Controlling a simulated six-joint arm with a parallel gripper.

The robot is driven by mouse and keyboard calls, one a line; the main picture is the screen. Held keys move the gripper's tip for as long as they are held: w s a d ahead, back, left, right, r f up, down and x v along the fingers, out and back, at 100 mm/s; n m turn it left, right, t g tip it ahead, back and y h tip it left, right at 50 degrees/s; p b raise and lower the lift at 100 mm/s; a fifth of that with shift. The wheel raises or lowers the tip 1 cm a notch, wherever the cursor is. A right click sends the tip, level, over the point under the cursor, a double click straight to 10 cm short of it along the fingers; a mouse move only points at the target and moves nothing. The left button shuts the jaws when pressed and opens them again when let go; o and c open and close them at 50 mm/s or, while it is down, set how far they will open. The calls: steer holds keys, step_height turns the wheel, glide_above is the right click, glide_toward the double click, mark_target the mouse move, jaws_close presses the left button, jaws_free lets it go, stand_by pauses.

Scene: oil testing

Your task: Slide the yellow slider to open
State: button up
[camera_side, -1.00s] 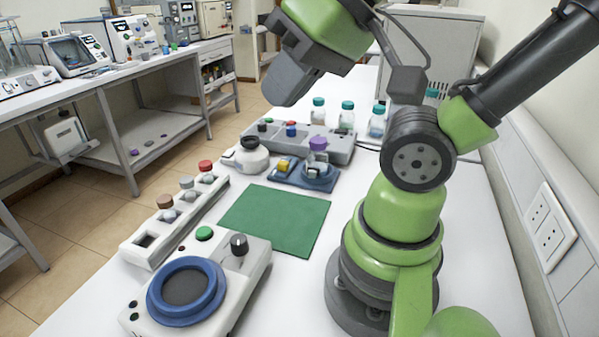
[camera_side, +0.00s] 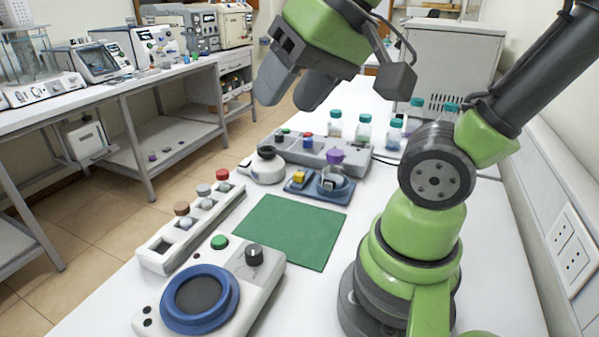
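The yellow slider (camera_side: 299,177) is a small yellow block on a blue base plate (camera_side: 296,187), behind the green mat. My gripper (camera_side: 290,101) hangs in the air above and behind the slider in the picture, well clear of the table. Its two grey fingers are apart with nothing between them.
A grey box with coloured buttons (camera_side: 312,149) and a white round jar (camera_side: 262,167) stand by the slider. Teal-capped bottles (camera_side: 363,130) stand behind. The green mat (camera_side: 292,230) is bare. A vial rack (camera_side: 190,232) and a blue-ringed device (camera_side: 238,300) stand in front.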

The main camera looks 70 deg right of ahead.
steer(key=w+d+f+m+g+h, duration=0.1)
steer(key=w+d+f+m+g, duration=0.1)
steer(key=w+d+m, duration=0.4)
steer(key=m+g, duration=0.5)
steer(key=m, duration=0.2)
glide_above(299, 173)
step_height(299, 173, down, 17)
step_height(299, 173, down, 10)
steer(key=shift+r, duration=0.15)
steer(key=shift+c, duration=0.2)
